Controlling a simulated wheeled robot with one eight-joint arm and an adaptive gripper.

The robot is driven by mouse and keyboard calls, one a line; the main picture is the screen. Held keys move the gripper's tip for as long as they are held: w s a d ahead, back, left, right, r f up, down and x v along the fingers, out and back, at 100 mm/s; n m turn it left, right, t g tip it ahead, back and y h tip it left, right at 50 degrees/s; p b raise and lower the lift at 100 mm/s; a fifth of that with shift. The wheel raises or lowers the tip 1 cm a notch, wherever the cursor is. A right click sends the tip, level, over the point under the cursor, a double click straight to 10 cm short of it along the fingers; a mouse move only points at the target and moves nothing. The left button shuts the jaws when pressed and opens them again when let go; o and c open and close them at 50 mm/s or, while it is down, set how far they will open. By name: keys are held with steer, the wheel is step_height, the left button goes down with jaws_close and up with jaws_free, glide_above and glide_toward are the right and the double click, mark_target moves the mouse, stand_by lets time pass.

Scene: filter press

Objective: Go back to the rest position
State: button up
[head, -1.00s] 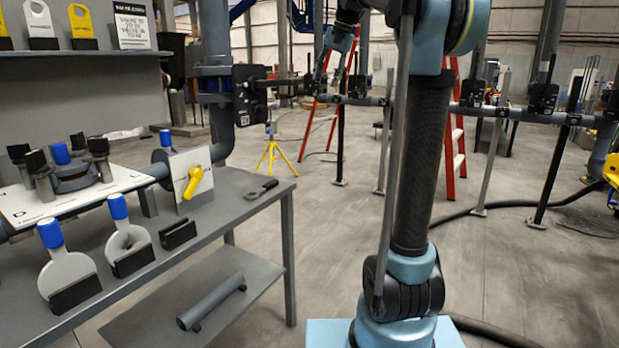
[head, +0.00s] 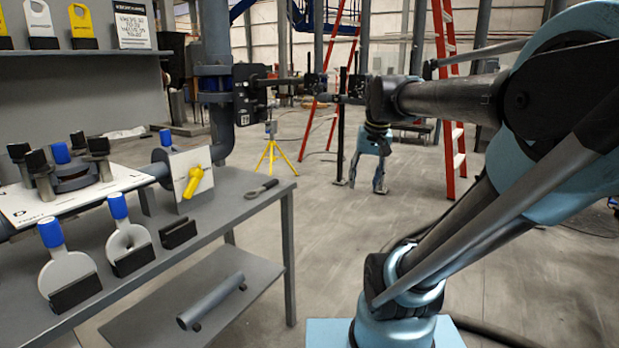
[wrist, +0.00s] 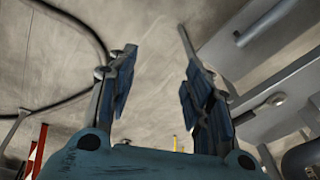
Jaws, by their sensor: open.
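My gripper (head: 371,174) hangs pointing down from my bent arm in the head view, over open floor to the right of the grey workbench (head: 240,207). Its two fingers are apart with nothing between them. The wrist view shows the open fingers (wrist: 155,90) with bare concrete floor beyond, and the bench's edge and lower shelf at the right. My gripper is clear of the bench and touches nothing that I can see.
The bench holds a yellow-handled valve (head: 193,182), a wrench (head: 261,189) and blue-handled paddles (head: 66,270). A grey cylinder (head: 211,302) lies on the lower shelf. A yellow tripod (head: 271,155) and red ladder (head: 449,110) stand behind.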

steer(key=s+d+f, duration=0.1)
steer(key=s+f, duration=0.5)
steer(key=f, duration=0.2)
steer(key=s+d+f+n+h, duration=0.1)
steer(key=s+d+f, duration=0.1)
steer(key=s+f, duration=0.4)
steer(key=x, duration=0.3)
steer(key=shift+s+f, duration=0.25)
steer(key=shift+s, duration=0.15)
steer(key=shift+w+f, duration=0.2)
steer(key=shift+w, duration=0.25)
steer(key=shift+c, duration=0.2)
